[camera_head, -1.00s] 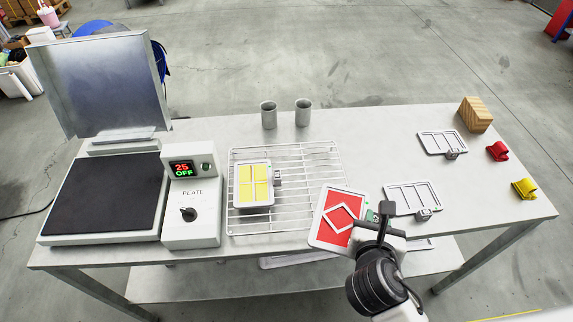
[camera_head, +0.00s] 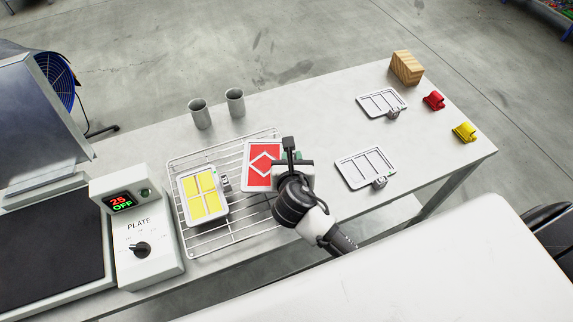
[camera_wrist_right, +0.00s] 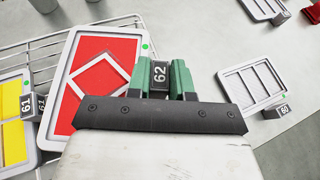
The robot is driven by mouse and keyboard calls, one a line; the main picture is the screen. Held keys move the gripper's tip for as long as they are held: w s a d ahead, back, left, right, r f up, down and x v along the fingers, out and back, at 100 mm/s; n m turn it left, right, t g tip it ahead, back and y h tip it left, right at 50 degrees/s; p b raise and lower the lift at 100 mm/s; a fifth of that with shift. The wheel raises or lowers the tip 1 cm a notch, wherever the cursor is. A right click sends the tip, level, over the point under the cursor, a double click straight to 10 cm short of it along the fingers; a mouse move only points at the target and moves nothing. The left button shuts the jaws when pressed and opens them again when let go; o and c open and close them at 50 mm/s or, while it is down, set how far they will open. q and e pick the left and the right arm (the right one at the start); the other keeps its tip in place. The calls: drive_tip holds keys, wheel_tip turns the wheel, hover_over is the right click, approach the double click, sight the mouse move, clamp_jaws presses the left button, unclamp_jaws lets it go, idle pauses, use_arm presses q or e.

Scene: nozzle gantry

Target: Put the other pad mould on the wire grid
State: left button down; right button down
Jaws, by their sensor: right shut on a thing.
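The red pad mould (camera_head: 252,178) has a white frame and a white diamond; its tag reads 62 in the right wrist view (camera_wrist_right: 92,62). My right gripper (camera_head: 291,163) is shut on its tag block, with green fingers (camera_wrist_right: 162,76) on both sides in the right wrist view. The red mould is over the right part of the wire grid (camera_head: 238,236); whether it touches the wires I cannot tell. The yellow pad mould (camera_head: 203,194), tagged 61, lies on the left part of the grid. My left gripper is not in view.
The hot plate's control box (camera_head: 137,235) stands left of the grid and shows 25 OFF. Two grey cups (camera_head: 200,114) stand behind it. Two empty white frames (camera_head: 365,168), a wooden block (camera_head: 407,68) and red (camera_head: 433,100) and yellow (camera_head: 464,132) clips are at the right.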

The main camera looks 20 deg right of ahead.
drive_tip(key=shift+w+a+f, duration=0.1)
drive_tip(key=shift+w+f, duration=0.15)
drive_tip(key=shift+w, duration=0.35)
drive_tip(key=shift+w+f, duration=0.15)
drive_tip(key=shift+f, duration=0.35)
wheel_tip(320, 180, down, 2)
drive_tip(key=shift+f, duration=0.65)
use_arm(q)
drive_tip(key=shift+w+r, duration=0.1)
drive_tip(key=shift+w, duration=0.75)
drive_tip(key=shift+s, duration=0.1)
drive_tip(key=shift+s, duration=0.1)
use_arm(e)
drive_tip(key=c, duration=1)
unclamp_jaws()
drive_tip(key=shift+f, duration=0.15)
